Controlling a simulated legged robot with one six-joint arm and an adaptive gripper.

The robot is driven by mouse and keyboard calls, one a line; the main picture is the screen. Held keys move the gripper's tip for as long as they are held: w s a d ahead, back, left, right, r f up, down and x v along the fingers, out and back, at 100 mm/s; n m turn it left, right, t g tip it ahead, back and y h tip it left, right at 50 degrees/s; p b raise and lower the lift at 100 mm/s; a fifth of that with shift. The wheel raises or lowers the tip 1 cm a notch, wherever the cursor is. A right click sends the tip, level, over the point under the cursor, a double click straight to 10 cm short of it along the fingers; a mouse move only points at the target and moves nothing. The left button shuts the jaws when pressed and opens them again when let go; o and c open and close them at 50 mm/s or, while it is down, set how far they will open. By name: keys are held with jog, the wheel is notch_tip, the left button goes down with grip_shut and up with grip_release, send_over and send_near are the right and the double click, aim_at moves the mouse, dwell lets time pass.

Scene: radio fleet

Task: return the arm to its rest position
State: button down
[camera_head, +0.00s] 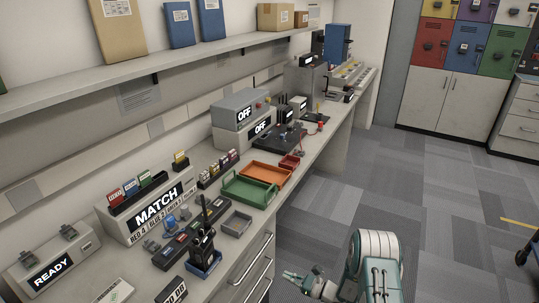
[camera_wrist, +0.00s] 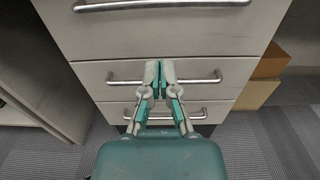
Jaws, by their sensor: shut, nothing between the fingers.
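My gripper (camera_wrist: 158,75) is shut and empty in the wrist view. Its fingertips lie side by side in front of a drawer front with a metal handle (camera_wrist: 200,79); I cannot tell how far apart they are from it. In the head view my arm (camera_head: 374,265) is low at the bottom centre, over the carpet and to the right of the bench drawers. The gripper (camera_head: 290,276) shows there only in part, at the left end of the arm near the bottom edge.
The bench (camera_head: 332,150) runs along the left wall, with a green tray (camera_head: 232,188), an orange tray (camera_head: 282,167) and several devices on it. Drawers (camera_head: 250,272) face my arm. Cardboard boxes (camera_wrist: 262,80) stand right of the drawers.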

jog(key=s+a+r+n+g+h, duration=0.1)
jog(key=s+r+n+g, duration=0.25)
jog(key=r, duration=0.55)
jog(key=s+a+r+n+g+h, duration=0.1)
jog(key=s+r+n+g+h, duration=0.15)
jog(key=r+n, duration=0.4)
jog(key=s+a+r+n+g, duration=0.1)
jog(key=s+r+n+g, duration=0.25)
jog(key=r, duration=0.65)
jog(key=s+d+r+n+t+h, duration=0.2)
jog(key=s+d+r+n+h, duration=0.1)
jog(key=s, duration=0.4)
jog(key=s+d+r+n+t+h, duration=0.2)
jog(key=s+d+r+n+h, duration=0.1)
jog(key=s+d+r+h, duration=0.1)
jog(key=s+d+r+n+t+h, duration=0.2)
jog(key=s+r, duration=0.5)
jog(key=s, duration=0.4)
jog(key=shift+d+r+n+h, duration=0.25)
jog(key=shift+d+n+h, duration=0.75)
jog(key=shift+h, duration=0.65)
jog(key=shift+a, duration=0.1)
